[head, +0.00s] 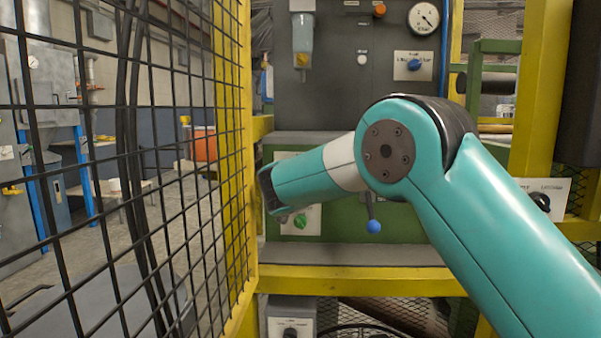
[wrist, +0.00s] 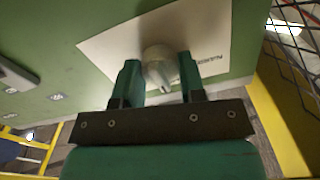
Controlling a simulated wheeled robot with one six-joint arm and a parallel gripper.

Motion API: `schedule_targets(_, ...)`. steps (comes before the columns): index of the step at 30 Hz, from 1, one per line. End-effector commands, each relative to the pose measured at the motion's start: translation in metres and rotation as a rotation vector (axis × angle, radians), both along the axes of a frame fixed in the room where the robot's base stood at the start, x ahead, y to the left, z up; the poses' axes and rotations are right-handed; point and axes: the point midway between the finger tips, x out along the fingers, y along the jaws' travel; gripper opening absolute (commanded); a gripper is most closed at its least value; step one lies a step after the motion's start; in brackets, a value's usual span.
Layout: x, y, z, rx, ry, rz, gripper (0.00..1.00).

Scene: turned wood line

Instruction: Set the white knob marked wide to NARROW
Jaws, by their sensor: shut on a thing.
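The white knob (wrist: 157,53) sits on a pale label plate (wrist: 112,45) on a green panel in the wrist view. My gripper (wrist: 159,67) has one finger on each side of the knob and is shut on it. The plate's printed word, to the right of the knob, appears turned over and is too blurred to read surely. I cannot tell which setting the knob points to. In the head view my own arm hides the gripper and the white knob.
In the head view a green knob (head: 300,221) and a blue-ended lever (head: 373,226) are close below my arm. A yellow beam (head: 350,281) crosses below the panel. Black wire mesh (head: 195,200) fences the left side. A blue knob (head: 414,64) and a gauge (head: 424,18) sit above.

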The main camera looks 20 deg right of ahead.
Motion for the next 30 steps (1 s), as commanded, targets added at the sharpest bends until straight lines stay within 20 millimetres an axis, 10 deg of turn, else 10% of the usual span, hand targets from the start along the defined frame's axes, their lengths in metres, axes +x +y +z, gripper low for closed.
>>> schedule_targets(30, -0.0002, 0.0007, 0.0017, -0.787, 0.257, 0.001, 0.14)
